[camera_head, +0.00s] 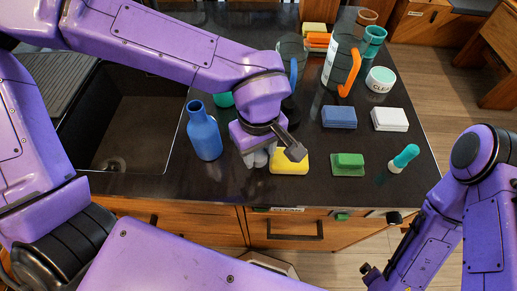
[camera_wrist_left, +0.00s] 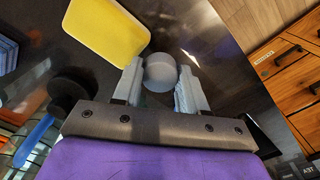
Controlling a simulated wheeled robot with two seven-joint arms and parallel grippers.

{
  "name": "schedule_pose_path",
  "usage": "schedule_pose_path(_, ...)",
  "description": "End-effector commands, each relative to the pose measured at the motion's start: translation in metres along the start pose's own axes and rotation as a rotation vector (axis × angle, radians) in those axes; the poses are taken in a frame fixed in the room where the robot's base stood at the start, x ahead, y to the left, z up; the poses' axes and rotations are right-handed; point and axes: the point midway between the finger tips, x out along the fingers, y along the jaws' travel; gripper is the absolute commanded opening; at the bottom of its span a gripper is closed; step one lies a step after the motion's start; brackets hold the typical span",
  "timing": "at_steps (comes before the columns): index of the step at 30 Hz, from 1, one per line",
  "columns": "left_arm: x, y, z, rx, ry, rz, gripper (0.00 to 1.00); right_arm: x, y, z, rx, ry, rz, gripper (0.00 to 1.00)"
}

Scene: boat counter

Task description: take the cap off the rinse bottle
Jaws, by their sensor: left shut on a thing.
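The blue bottle (camera_head: 204,136) stands upright on the dark counter beside the sink; its neck shows no cap on it. My left gripper (camera_head: 259,157) is to the right of the bottle, apart from it, pointing down close to the counter. In the left wrist view its two pale fingers (camera_wrist_left: 160,90) are shut on a round grey cap (camera_wrist_left: 160,70). Whether the cap touches the counter I cannot tell. My right gripper (camera_head: 372,274) is low at the right, off the counter's front; its fingers are too unclear to read.
A yellow sponge (camera_head: 289,164) lies right beside the left gripper. A green block (camera_head: 348,164), a blue block (camera_head: 339,117), a white block (camera_head: 389,119) and a teal-handled brush (camera_head: 404,158) lie further right. The sink (camera_head: 135,125) is left; a jug (camera_head: 341,61) stands behind.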

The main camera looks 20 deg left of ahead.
Motion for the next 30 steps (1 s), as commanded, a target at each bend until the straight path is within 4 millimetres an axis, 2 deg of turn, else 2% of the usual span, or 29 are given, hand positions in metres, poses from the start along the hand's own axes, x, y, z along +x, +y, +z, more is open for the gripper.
schedule_pose_path(13,0.011,0.0,0.0,0.001,-0.001,-0.001,0.05,-0.001,0.0,-0.001,0.0,0.0,0.0,1.0)
schedule_pose_path(14,0.011,-0.001,0.0,0.001,-0.001,-0.001,0.52,-0.001,0.0,-0.001,0.0,0.0,0.0,1.0)
schedule_pose_path(15,0.011,-0.001,0.0,0.001,-0.001,-0.001,0.65,-0.001,0.0,-0.001,0.0,0.0,0.0,1.0)
schedule_pose_path(16,0.011,-0.001,0.0,0.001,-0.001,-0.001,0.67,-0.001,0.0,-0.001,0.0,0.0,0.0,1.0)
schedule_pose_path(26,0.011,-0.001,0.0,0.001,0.0,-0.001,0.67,-0.001,0.0,-0.001,0.0,0.0,0.0,1.0)
schedule_pose_path(30,-0.001,0.0,-0.001,-0.001,0.003,0.003,0.67,0.001,0.0,0.001,0.0,0.0,0.0,1.0)
